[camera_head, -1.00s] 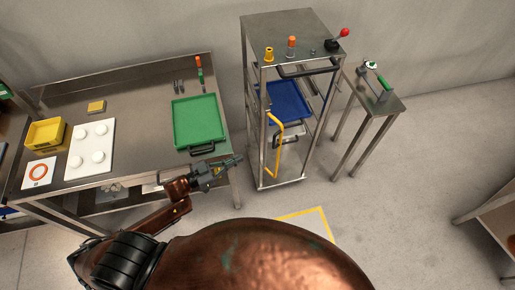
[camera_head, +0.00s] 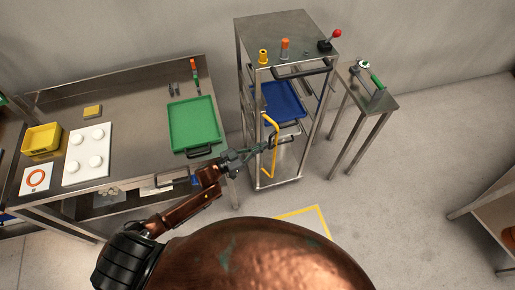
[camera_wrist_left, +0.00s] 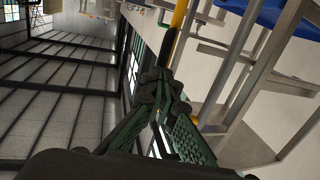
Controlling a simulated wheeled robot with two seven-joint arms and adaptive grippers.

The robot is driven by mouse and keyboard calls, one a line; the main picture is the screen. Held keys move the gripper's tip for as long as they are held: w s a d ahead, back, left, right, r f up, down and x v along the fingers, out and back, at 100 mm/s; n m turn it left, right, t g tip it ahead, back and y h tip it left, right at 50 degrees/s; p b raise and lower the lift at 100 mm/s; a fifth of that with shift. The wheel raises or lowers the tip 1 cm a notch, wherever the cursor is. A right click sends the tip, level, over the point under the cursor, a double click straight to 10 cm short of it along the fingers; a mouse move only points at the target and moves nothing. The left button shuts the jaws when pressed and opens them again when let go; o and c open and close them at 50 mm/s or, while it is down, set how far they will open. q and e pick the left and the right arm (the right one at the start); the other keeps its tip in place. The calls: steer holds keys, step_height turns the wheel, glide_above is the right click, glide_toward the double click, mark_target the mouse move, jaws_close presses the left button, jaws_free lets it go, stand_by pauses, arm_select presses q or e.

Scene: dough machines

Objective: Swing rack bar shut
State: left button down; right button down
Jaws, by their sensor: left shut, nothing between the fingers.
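The rack (camera_head: 285,30) is a tall metal frame holding a blue tray (camera_head: 285,103). Its yellow rack bar (camera_head: 275,131) hangs on the front left side, sticking out from the frame. My left gripper (camera_head: 264,148) is shut and empty, with its tips at the bar's middle. In the left wrist view the closed fingers (camera_wrist_left: 162,82) lie just below the yellow bar (camera_wrist_left: 179,15), lined up with it. I cannot tell whether they touch. My right gripper is not in view.
A steel table (camera_head: 140,88) on the left carries a green tray (camera_head: 194,125), a white board (camera_head: 88,155) with dough balls and a yellow bin (camera_head: 42,141). A small stand (camera_head: 370,93) is right of the rack. Floor in front of the rack is clear.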

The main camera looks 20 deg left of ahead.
arm_select(q)
steer(key=shift+d, duration=0.1)
stand_by(0.3)
steer(key=shift+w+d+n+t+y+p, duration=0.1)
steer(key=shift+d+n+t+y+p, duration=0.1)
steer(key=shift+n+t+y+p, duration=0.15)
